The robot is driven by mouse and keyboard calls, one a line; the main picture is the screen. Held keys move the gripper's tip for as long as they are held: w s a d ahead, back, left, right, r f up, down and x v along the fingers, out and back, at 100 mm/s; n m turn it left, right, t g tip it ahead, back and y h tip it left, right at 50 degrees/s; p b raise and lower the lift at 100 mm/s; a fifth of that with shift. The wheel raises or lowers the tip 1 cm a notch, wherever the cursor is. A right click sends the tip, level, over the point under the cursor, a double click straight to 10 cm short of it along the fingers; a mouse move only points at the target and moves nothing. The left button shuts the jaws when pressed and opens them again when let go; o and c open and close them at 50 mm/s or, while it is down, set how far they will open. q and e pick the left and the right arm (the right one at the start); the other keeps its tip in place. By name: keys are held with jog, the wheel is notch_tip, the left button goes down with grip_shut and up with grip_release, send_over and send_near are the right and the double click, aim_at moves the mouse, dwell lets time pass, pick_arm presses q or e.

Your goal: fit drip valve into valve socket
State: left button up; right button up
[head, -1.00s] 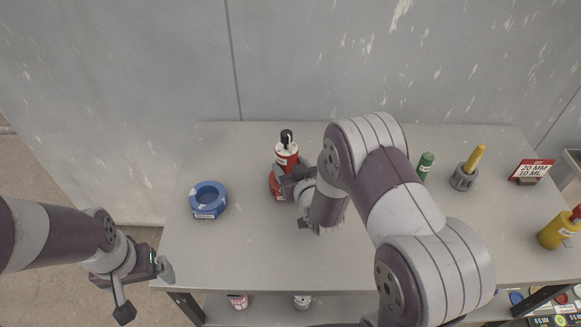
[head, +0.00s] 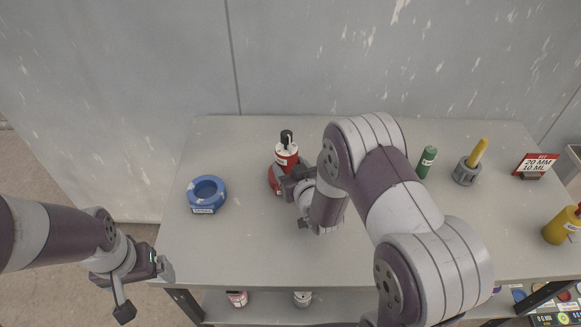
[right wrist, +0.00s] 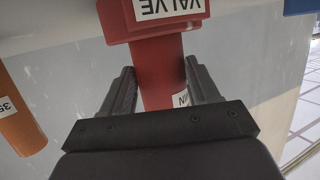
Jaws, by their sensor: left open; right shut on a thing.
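The drip valve (head: 287,154) is a red cylinder with a white label and a black top. It stands upright in my right gripper (head: 287,180), which is shut on it. The right wrist view shows the red cylinder (right wrist: 160,62) between the fingers. The valve socket (head: 273,177), a red block, is on the table below it. Its label "VALVE" reads upside down in the right wrist view (right wrist: 150,24). The cylinder's lower end meets the block there, but I cannot tell how deep it sits. My left gripper (head: 145,290) is open and empty, off the table's left front corner.
A blue ring-shaped holder (head: 207,209) stands left of the socket. To the right are a green bottle (head: 427,160), a grey cup (head: 466,174) with a yellow stick, a red-and-white sign (head: 537,164) and a yellow bottle (head: 556,230). An orange labelled cylinder (right wrist: 17,113) shows in the right wrist view.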

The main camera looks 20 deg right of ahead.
jog(key=shift+f+b, duration=0.55)
jog(key=shift+f, duration=0.15)
jog(key=o, duration=1.3)
jog(key=v, duration=1.2)
jog(key=shift+s+r, duration=0.1)
jog(key=shift+s, duration=0.25)
jog(key=shift+w+p, duration=0.1)
jog(key=shift+p, duration=0.25)
